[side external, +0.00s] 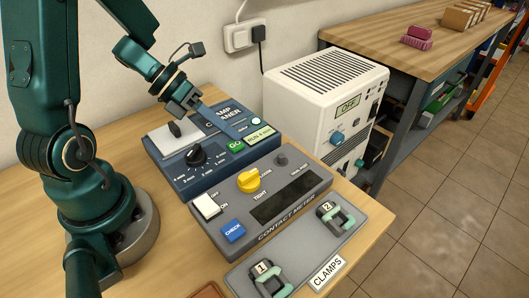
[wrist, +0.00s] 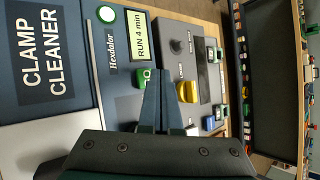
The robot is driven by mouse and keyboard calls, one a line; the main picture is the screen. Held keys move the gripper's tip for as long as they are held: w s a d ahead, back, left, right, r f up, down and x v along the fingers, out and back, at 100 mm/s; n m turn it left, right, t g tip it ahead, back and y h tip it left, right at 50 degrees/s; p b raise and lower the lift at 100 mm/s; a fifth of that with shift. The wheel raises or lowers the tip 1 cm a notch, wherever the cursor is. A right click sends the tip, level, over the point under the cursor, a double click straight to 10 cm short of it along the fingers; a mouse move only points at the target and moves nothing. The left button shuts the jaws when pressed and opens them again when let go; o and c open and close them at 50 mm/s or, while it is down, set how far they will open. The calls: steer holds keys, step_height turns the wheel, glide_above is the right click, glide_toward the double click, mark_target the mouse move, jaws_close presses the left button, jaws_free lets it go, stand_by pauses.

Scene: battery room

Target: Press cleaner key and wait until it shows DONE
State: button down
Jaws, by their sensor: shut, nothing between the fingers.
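The blue clamp cleaner (side external: 188,180) stands on the bench against the wall, and its labelled top fills the left of the wrist view (wrist: 84,60). Its green GO key (side external: 235,146) also shows in the wrist view (wrist: 143,77), partly hidden by a fingertip. Its display (side external: 262,137) reads "RUN 4 min" in the wrist view (wrist: 142,36). A round green lamp (wrist: 106,14) is lit beside it. My gripper (side external: 224,134) is shut and empty, its tips right at the GO key; I cannot tell whether they touch it.
The grey contact meter (side external: 290,187), with a yellow knob (side external: 248,181), sits in front of the cleaner. Clamps 1 (side external: 267,278) and 2 (side external: 334,216) rest on a grey holder. A white unit (side external: 318,95) reading OFF stands behind, right.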

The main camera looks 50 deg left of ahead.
mark_target(229, 144)
steer(key=shift+r, duration=0.2)
steer(key=shift+r, duration=2.5)
